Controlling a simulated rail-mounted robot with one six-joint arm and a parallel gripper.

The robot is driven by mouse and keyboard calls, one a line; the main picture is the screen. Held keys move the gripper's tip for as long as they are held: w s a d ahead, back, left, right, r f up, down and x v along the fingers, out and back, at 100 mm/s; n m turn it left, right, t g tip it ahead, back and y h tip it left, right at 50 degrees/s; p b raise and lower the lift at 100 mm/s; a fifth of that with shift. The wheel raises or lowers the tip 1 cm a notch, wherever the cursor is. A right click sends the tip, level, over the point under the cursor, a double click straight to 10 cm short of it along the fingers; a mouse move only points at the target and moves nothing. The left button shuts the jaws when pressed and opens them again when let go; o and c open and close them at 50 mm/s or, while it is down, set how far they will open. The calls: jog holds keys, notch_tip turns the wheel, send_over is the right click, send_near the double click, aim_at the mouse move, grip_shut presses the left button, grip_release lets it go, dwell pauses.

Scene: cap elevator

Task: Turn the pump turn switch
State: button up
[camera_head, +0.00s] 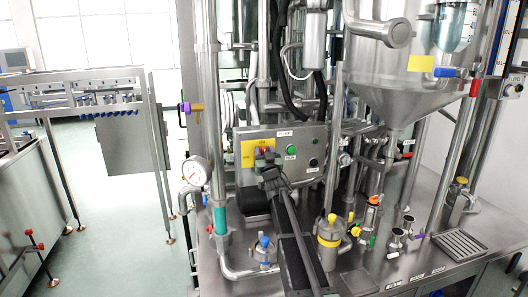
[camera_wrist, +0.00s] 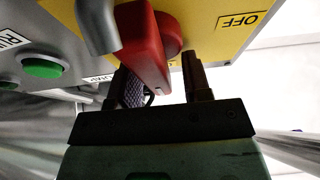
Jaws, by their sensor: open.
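The red pump turn switch (camera_wrist: 146,50) sits on a yellow plate (camera_wrist: 215,20) marked OFF, which appears upside down in the wrist view. In the head view the yellow plate (camera_head: 247,153) is on the left part of a grey control box, and only a little of the red switch (camera_head: 264,150) shows. My gripper (camera_head: 266,160) is in front of the plate and hides most of the switch. In the wrist view my gripper (camera_wrist: 160,70) is open, and the switch's red handle reaches between its two fingers, closer to the left one. I cannot tell whether either finger touches it.
The grey control box (camera_head: 304,136) also carries a green button (camera_head: 292,149) and a black knob (camera_head: 313,162). A pressure gauge (camera_head: 195,171) stands to the left. A steel hopper (camera_head: 400,85) hangs at the right. Pipes and valves crowd the steel bench below.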

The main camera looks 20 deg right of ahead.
jog(key=shift+s, duration=0.15)
jog(key=c, duration=0.7)
